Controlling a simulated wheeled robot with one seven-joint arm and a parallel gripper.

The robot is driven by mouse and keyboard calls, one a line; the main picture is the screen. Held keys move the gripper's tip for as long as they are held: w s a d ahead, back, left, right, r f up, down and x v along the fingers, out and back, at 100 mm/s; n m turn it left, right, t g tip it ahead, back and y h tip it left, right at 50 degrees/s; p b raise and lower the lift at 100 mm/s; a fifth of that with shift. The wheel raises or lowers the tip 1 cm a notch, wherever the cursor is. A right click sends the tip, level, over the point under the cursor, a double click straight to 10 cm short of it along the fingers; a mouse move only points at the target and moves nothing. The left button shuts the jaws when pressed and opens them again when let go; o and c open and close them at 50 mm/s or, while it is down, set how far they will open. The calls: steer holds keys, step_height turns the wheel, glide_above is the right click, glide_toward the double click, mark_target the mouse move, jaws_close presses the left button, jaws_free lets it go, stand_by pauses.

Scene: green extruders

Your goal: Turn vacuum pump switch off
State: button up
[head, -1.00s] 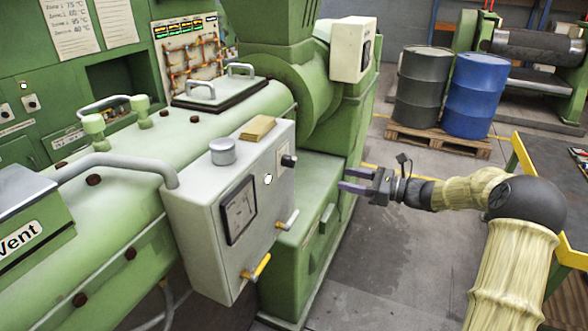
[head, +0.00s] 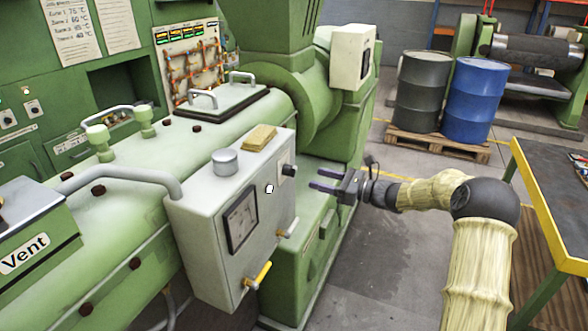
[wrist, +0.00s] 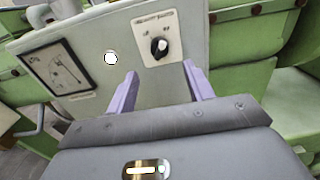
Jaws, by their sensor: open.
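The vacuum pump switch is a black rotary knob (wrist: 159,46) on a pale plate on the side of a light grey box (head: 200,215). In the head view the knob (head: 289,170) shows near the box's upper right edge. My gripper (head: 316,178) is open and empty, just right of the knob, with its fingers pointing at it. In the wrist view my gripper's purple fingers (wrist: 158,82) stand apart, below and either side of the knob, and do not touch it. The label's small print is too blurred to read.
A gauge (head: 241,215) and yellow-handled valve (head: 258,276) are on the box's front. The green extruder (head: 150,180) lies behind it. A dark table with a yellow edge (head: 540,190) stands at right. Drums (head: 474,100) sit on a pallet at the back.

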mark_target(294, 174)
steer(key=p+x, duration=0.2)
steer(key=x, duration=0.7)
steer(key=shift+p, duration=0.3)
steer(key=c, duration=1)
steer(key=shift+f, duration=0.1)
